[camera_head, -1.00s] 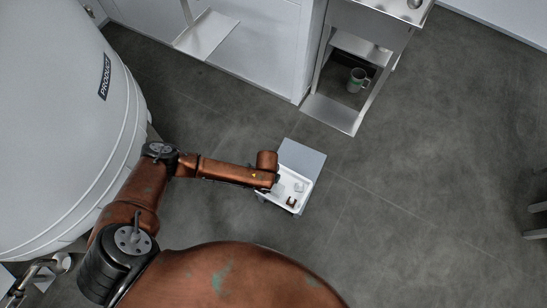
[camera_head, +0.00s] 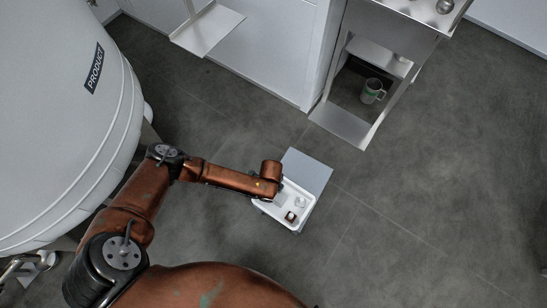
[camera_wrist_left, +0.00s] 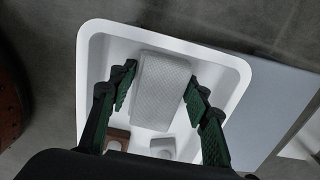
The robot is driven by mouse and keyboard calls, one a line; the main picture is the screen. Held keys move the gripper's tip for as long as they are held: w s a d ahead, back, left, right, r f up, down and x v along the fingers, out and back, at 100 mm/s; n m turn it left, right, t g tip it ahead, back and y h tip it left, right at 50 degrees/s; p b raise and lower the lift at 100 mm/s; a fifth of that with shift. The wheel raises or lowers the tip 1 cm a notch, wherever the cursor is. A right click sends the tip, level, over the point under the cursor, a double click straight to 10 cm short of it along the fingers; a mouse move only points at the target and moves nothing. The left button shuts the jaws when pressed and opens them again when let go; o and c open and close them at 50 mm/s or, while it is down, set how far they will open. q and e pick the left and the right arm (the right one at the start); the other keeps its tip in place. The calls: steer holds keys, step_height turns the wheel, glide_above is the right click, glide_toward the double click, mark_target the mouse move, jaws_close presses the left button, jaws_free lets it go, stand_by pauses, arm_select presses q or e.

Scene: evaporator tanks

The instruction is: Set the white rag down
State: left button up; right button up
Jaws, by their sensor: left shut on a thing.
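The white rag (camera_wrist_left: 160,90) is a folded pale block inside a white tray (camera_wrist_left: 238,78) in the left wrist view. My left gripper (camera_wrist_left: 160,76) has its green fingers on both sides of the rag and is shut on it. The rag is low within the tray's walls; whether it touches the tray floor I cannot tell. In the head view my left arm reaches from the left over the tray (camera_head: 274,213), and the arm's end mostly hides the fingers and rag. My right gripper is in neither view.
A brown block (camera_wrist_left: 118,138) and a small white item (camera_wrist_left: 163,147) lie in the tray beside the rag. A flat grey-blue panel (camera_head: 308,168) adjoins the tray. A big white tank (camera_head: 60,130) stands left. A metal stand holds a mug (camera_head: 372,91). The floor at right is open.

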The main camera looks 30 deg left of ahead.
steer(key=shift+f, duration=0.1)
arm_select(q)
steer(key=o, duration=1.1)
steer(key=shift+f, duration=0.1)
steer(key=shift+r+p, duration=0.3)
steer(key=shift+r, duration=0.15)
step_height(320, 180, up, 4)
steer(key=shift+w+f+p, duration=0.15)
steer(key=shift+f+p, duration=0.1)
steer(key=shift+p, duration=0.8)
step_height(320, 180, up, 8)
steer(key=p, duration=0.4)
steer(key=shift+f, duration=0.15)
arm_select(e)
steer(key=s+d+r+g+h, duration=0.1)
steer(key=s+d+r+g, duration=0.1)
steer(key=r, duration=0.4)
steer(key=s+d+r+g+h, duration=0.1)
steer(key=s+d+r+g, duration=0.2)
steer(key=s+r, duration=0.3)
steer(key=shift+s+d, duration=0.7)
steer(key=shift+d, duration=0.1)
